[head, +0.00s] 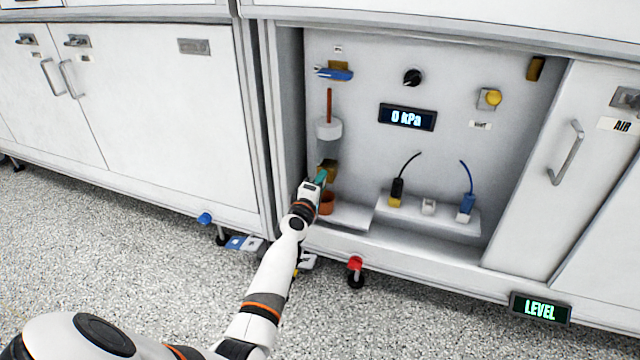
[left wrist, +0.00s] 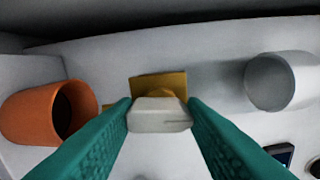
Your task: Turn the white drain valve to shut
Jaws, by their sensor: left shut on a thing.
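The white drain valve's handle (left wrist: 160,114) is a small pale block in the left wrist view, in front of a brass-coloured body (left wrist: 158,85). The brass body also shows in the head view (head: 329,167), low on the left of the open bay. My left gripper (head: 319,178) reaches the valve from the front. Its teal fingers (left wrist: 160,118) are on both sides of the white handle, shut on it. In the head view the gripper hides the handle. My right gripper is in neither view.
An orange cup (head: 327,202) sits just below the valve and a white cylinder (head: 328,129) above it. A blue-handled valve (head: 336,73) is higher up. The display (head: 407,117) reads 0 kPa. A shelf (head: 462,222) with plugs stands to the right.

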